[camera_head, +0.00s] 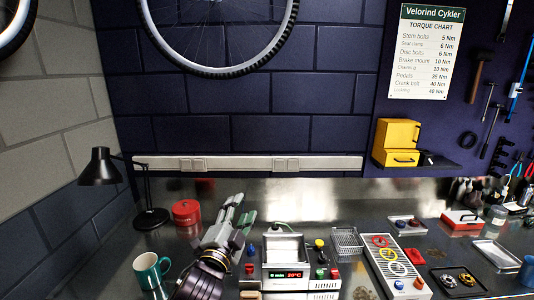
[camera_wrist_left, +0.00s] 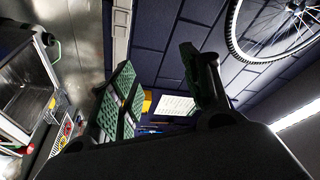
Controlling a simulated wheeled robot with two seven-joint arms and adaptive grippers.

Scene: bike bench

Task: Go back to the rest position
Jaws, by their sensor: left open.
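My left gripper (camera_head: 243,207) is raised above the left part of the metal bench, just left of the machine with the green and red display. In the left wrist view its two fingers with green pads stand apart (camera_wrist_left: 158,58), with nothing between them but the wall and the torque chart behind. It is open and empty. My right gripper is in neither view.
The display machine (camera_head: 300,273) stands right of the gripper. A teal mug (camera_head: 148,271), a red tin (camera_head: 186,212) and a black lamp (camera_head: 101,168) are on the left. A wire basket (camera_head: 347,241) and a tray with coloured rings (camera_head: 395,267) are further right.

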